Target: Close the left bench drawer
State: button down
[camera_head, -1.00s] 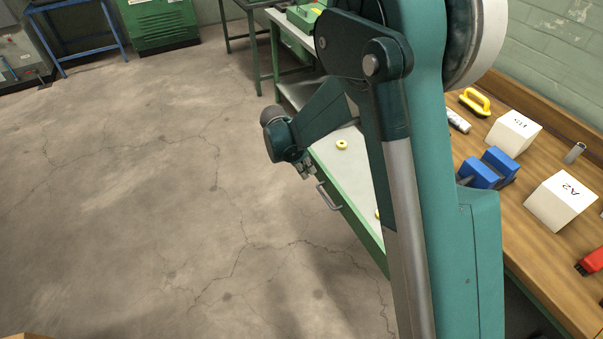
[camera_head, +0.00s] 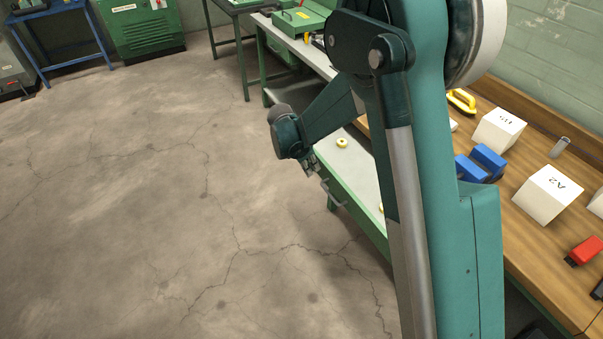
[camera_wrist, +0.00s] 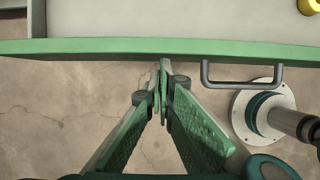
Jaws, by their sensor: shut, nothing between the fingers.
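The bench drawer (camera_head: 357,176) stands pulled out, with a green front, a pale inside and a grey bar handle (camera_wrist: 241,84). A yellow ring (camera_head: 342,143) lies in it. My gripper (camera_wrist: 160,80) is shut and empty outside the drawer's green front (camera_wrist: 100,46), left of the handle in the wrist view. Its tips are right at the front's edge; I cannot tell whether they touch. In the head view my gripper (camera_head: 312,168) is small beside the front, and my arm hides much of the drawer and bench.
The wooden benchtop (camera_head: 540,235) at right holds white blocks (camera_head: 548,195), a blue vise-like item (camera_head: 480,164) and a red item (camera_head: 583,251). A green case (camera_head: 299,18) sits on the bench behind. The floor left of the drawer is clear.

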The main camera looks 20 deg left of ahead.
send_over(353, 159)
jog(key=w+d, duration=0.1)
jog(key=shift+w+d+b, duration=0.15)
jog(key=shift+d+b, duration=0.05)
jog(key=shift+b, duration=0.1)
dwell(0.3)
jog(key=shift+s+a, duration=0.6)
jog(key=shift+a, duration=0.05)
jog(key=shift+s+a+b, duration=0.3)
jog(key=shift+s+a, duration=0.5)
jog(key=p+v, duration=0.2)
jog(key=v, duration=0.8)
jog(key=shift+s+a+f+t+h+p, duration=0.2)
jog(key=shift+a+f+t+h+p, duration=0.55)
jog(key=shift+a+f, duration=0.3)
jog(key=shift+s+a+f+t+h+p, duration=0.2)
jog(key=shift+a+f+t+h+p, duration=0.3)
jog(key=shift+a+f+t+h, duration=0.5)
